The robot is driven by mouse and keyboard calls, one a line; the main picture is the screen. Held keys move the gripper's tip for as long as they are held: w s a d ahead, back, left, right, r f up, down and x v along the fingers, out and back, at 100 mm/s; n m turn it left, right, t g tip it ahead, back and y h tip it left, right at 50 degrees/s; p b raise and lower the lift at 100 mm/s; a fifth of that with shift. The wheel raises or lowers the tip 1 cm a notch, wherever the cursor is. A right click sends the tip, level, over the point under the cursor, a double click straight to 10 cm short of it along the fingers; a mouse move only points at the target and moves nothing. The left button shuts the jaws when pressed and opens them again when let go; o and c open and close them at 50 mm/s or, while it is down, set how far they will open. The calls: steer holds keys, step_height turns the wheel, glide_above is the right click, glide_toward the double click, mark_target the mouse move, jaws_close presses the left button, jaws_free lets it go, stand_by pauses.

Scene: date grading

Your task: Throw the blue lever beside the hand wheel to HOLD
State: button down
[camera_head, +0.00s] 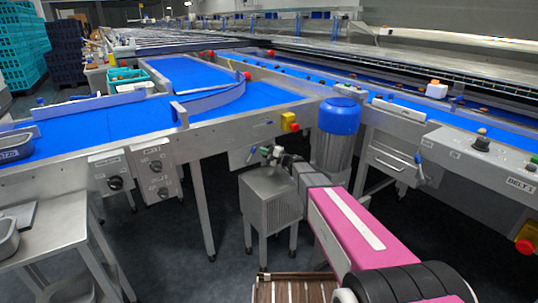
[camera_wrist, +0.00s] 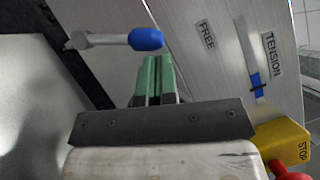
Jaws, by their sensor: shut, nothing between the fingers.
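A lever with a metal arm and a blue grip (camera_wrist: 147,39) shows in the wrist view, just ahead of my shut fingertips. Whether they touch it I cannot tell. A grey panel (camera_wrist: 215,75) beside it carries the labels FREE (camera_wrist: 206,34) and TENSION (camera_wrist: 273,54). No HOLD label is readable. My gripper (camera_wrist: 155,62) has its green fingers pressed together, with nothing between them. In the head view my gripper (camera_head: 271,153) is in front of the middle conveyor, and a small blue piece (camera_head: 251,150) shows beside it. I cannot make out a hand wheel.
A yellow STOP box (camera_wrist: 285,140) with a red button is near the gripper, and it also shows in the head view (camera_head: 290,122). A blue-topped cylinder (camera_head: 338,118) stands to the right. Another blue-handled part (camera_head: 419,162) is on the right-hand machine. Knob panels (camera_head: 155,170) are at left.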

steer(key=shift+w+a, duration=0.1)
steer(key=shift+a, duration=0.1)
steer(key=shift+r, duration=0.15)
steer(key=shift+a+r+n, duration=0.15)
steer(key=shift+a+n, duration=0.05)
steer(key=shift+n, duration=0.1)
steer(key=shift+s+r, duration=0.1)
steer(key=shift+s, duration=0.1)
steer(key=shift+s+a+r+n+g+h, duration=0.45)
steer(key=shift+a+r+n+h, duration=0.15)
steer(key=shift+n, duration=0.5)
steer(key=s+a+r+n+h, duration=0.1)
steer(key=s+a+n+h, duration=0.2)
steer(key=s+a+n, duration=0.1)
steer(key=shift+a+n+g+h, duration=0.35)
steer(key=shift+a+n+h, duration=0.05)
steer(key=shift+a+n, duration=0.55)
